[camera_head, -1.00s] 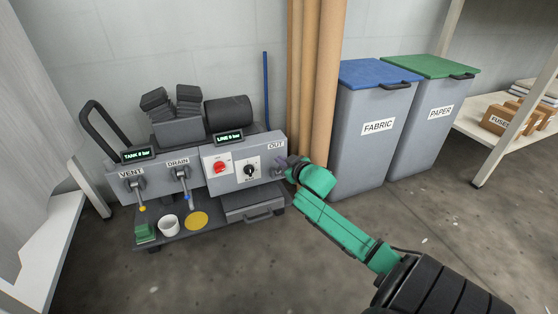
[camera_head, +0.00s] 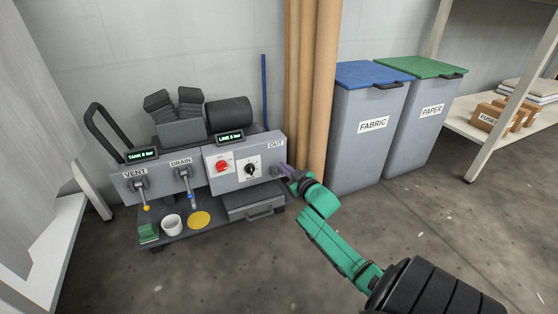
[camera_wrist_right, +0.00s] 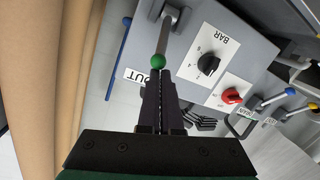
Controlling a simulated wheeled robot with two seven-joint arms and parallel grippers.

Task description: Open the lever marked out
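The OUT label (camera_head: 275,146) is at the right end of the grey press panel. Below it the OUT valve (camera_head: 276,171) sticks out toward my right gripper (camera_head: 290,174). In the right wrist view the OUT lever (camera_wrist_right: 164,38) is a grey bar running from its mount to a green ball knob (camera_wrist_right: 157,61). My right gripper's black fingers (camera_wrist_right: 159,76) are close together with only a thin seam between them. Their tips are right at the knob, which shows whole beyond them; whether they touch it I cannot tell. My left gripper is not in view.
The panel also carries a red switch (camera_head: 222,166), a black BAR knob (camera_head: 252,169), and the VENT (camera_head: 141,185) and DRAIN (camera_head: 184,173) levers. Cardboard tubes (camera_head: 315,90) stand close behind my right gripper. The FABRIC bin (camera_head: 368,150) is to the right. Open floor lies in front.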

